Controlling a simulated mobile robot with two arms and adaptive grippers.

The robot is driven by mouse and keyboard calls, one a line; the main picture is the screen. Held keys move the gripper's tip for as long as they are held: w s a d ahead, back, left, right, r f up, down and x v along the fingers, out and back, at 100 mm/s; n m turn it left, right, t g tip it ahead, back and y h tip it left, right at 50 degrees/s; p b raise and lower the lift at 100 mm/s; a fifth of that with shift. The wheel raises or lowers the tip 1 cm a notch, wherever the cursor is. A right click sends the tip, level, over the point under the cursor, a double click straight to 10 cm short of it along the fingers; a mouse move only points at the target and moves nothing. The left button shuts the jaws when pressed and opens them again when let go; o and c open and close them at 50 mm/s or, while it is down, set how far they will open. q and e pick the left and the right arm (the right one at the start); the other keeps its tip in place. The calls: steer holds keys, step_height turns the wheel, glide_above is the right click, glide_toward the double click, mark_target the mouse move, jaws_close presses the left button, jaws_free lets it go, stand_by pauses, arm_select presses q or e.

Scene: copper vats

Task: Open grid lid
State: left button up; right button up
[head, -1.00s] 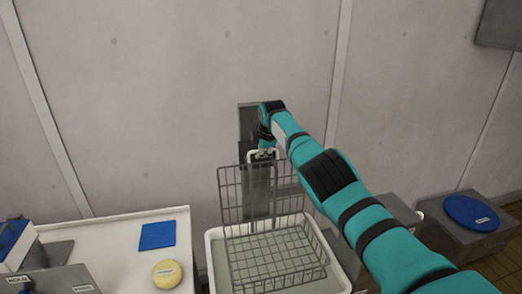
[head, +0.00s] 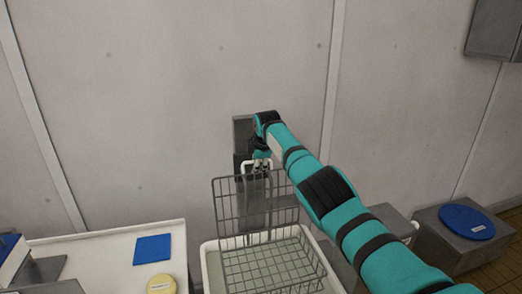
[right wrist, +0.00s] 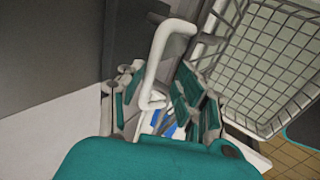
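The wire grid lid (head: 256,207) stands nearly upright at the back of a wire basket (head: 270,268). My right gripper (head: 261,160) is at this handle, above the lid's top edge. In the right wrist view its fingers (right wrist: 158,105) are apart, one on each side of the handle's lower part; I see no firm grip. My left gripper is not in view.
The basket sits in a white-rimmed tub (head: 210,262). At the left a white table holds a blue pad (head: 153,249) and a yellow round item (head: 161,284). At the right a blue disc (head: 466,221) lies on a grey block. The wall is close behind.

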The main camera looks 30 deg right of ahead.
steer(key=v, duration=1.1)
steer(key=shift+s+r, duration=0.2)
steer(key=shift+r, duration=0.05)
